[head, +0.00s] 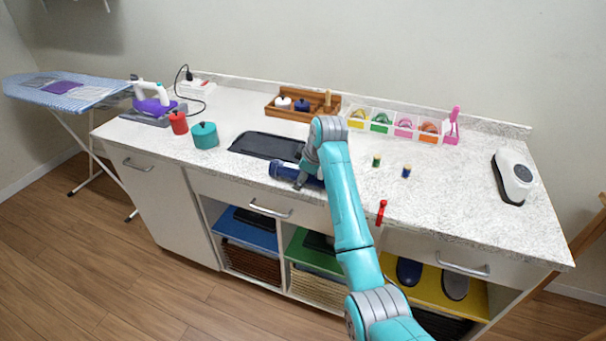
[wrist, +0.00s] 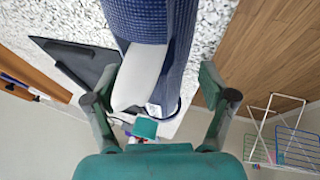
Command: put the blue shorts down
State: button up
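The blue shorts (head: 284,170) are a dark blue rolled bundle at the front edge of the counter, just in front of the black tray. My gripper (head: 304,178) is at the right end of the bundle in the head view and hides part of it. In the wrist view, the blue shorts (wrist: 145,22), with a pale grey-white part, lie between the two spread fingers of my gripper (wrist: 158,78). I cannot tell whether the fingers press on the cloth, or whether the bundle rests on the counter or is just above it.
The black tray (head: 268,145) lies behind the bundle. A wooden tray (head: 290,114) and clear bins (head: 392,123) line the back.

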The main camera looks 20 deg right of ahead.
jog(key=v, duration=1.2)
jog(key=shift+s+r, duration=0.1)
